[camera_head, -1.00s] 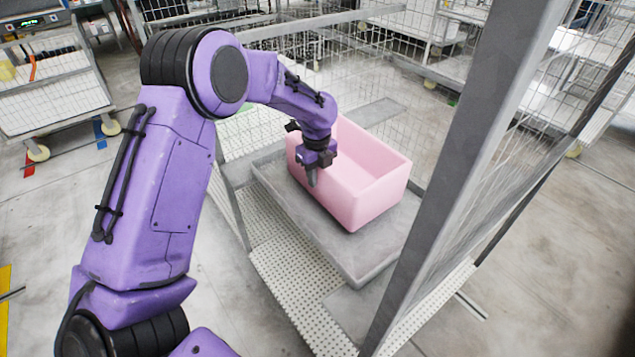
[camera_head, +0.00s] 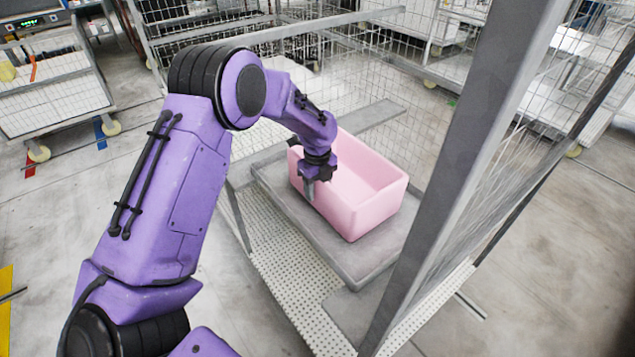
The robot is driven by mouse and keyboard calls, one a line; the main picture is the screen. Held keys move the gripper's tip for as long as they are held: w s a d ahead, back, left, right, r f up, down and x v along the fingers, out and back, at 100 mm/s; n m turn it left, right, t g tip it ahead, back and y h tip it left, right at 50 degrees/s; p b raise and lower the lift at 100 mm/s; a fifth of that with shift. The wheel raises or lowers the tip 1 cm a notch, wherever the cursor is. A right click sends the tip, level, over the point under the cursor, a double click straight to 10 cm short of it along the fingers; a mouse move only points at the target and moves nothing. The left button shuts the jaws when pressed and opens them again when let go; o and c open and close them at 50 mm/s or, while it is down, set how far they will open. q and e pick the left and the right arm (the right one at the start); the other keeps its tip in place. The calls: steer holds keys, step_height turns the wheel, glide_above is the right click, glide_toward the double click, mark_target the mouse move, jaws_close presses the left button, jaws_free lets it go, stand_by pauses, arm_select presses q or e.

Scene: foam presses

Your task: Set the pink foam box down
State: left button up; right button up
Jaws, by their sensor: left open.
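The pink foam box (camera_head: 372,214) is open-topped and rests upright on a grey tray-like shelf (camera_head: 358,272) in a wire cage cart. My left gripper (camera_head: 309,192) is open at the box's near left wall. One finger shows outside that wall; the other is hidden by the wall and the gripper body. I cannot tell whether it touches the box. My right gripper is not in view.
A thick grey post (camera_head: 455,165) of the cart stands at the right of the box. Wire mesh (camera_head: 335,75) closes the back. A perforated white panel (camera_head: 285,262) lies below the shelf. Other wire carts (camera_head: 50,95) stand at the left, with open floor between.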

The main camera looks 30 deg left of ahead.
arm_select(q)
step_height(320, 180, up, 12)
steer(key=shift+r+b, duration=0.1)
steer(key=shift+b, duration=0.9)
